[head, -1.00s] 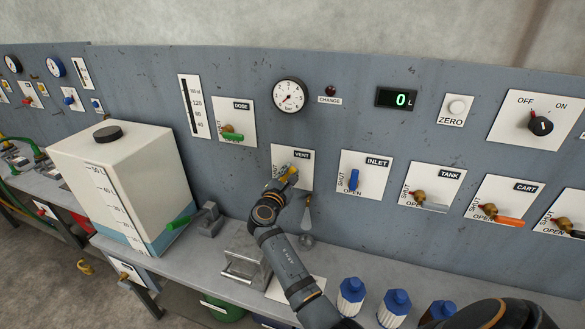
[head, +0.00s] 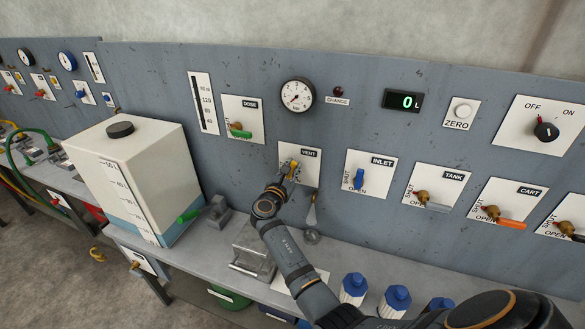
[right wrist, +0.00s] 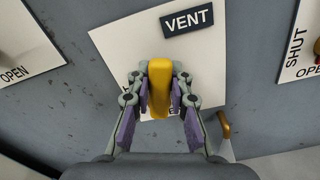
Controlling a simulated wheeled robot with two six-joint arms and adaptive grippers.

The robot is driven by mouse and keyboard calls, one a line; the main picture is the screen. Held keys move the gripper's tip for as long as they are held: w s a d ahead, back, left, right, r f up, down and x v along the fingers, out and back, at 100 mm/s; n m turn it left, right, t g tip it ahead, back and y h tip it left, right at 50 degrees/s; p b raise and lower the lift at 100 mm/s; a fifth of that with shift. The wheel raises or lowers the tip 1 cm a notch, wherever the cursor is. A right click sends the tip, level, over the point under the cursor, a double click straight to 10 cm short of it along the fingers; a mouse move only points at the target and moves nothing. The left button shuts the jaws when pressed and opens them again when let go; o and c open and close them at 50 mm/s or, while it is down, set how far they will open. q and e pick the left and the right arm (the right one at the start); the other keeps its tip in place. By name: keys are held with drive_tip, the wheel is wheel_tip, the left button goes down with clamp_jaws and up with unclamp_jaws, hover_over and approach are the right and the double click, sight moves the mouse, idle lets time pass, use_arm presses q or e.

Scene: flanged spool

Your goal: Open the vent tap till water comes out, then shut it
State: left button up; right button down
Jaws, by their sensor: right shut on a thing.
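The vent tap (right wrist: 160,88) has a yellow lever on a white plate marked VENT (head: 301,178). My right gripper (right wrist: 160,100) is shut on this lever, one finger on each side, and hides the tap's body. In the head view it also shows at the vent plate (head: 288,183). The plate's SHUT and OPEN marks are mostly covered. A small brass spout (right wrist: 224,124) sits below and right of the plate. A pale, tapering shape hangs under it (head: 311,215); I cannot tell if it is water or metal. My left gripper is out of view.
The inlet tap (head: 359,179) is close on the right and the dose tap (head: 240,130) is up left. A white tank (head: 135,170) stands on the bench at left. Blue-capped bottles (head: 397,298) stand at the front. The display (head: 404,101) reads 0.

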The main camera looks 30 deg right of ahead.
drive_tip(key=c, duration=1.2)
unclamp_jaws()
wheel_tip(320, 180, up, 10)
